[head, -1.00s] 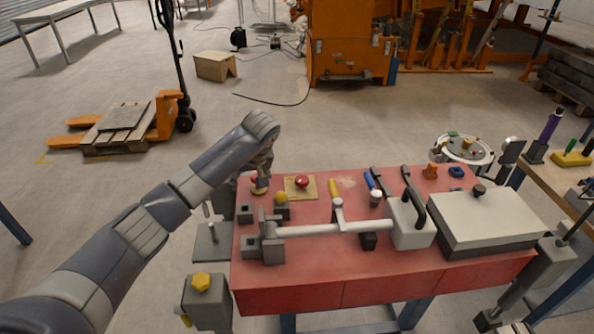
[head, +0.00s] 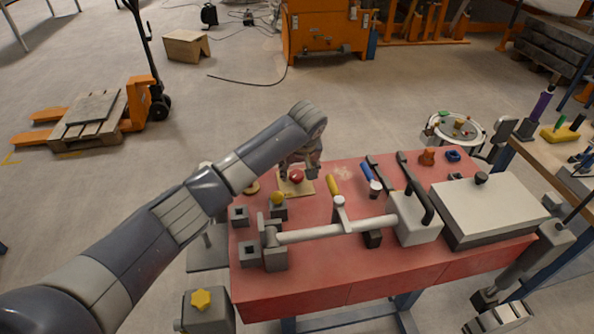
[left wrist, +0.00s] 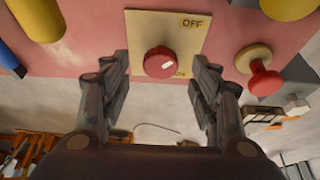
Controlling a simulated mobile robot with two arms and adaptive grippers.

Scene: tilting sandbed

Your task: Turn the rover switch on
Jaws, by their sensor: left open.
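The rover switch is a red round knob (head: 297,176) on a tan plate (head: 295,189) at the far side of the red table. In the left wrist view the knob (left wrist: 160,62) has a white mark on its face. Its plate (left wrist: 150,25) reads OFF at upper right, with ON partly hidden below the knob. My left gripper (head: 301,168) is over the knob, and in the left wrist view its open fingers (left wrist: 162,75) stand on either side of it with gaps. I cannot tell whether the mark points at ON or OFF. My right gripper is not in view.
A red button on a yellow base (left wrist: 263,78) stands beside the plate. A yellow ball knob (head: 277,198), a yellow handle (head: 332,186) and a long grey bar (head: 330,230) are nearby. A white-lidded box (head: 490,210) fills the table's right side.

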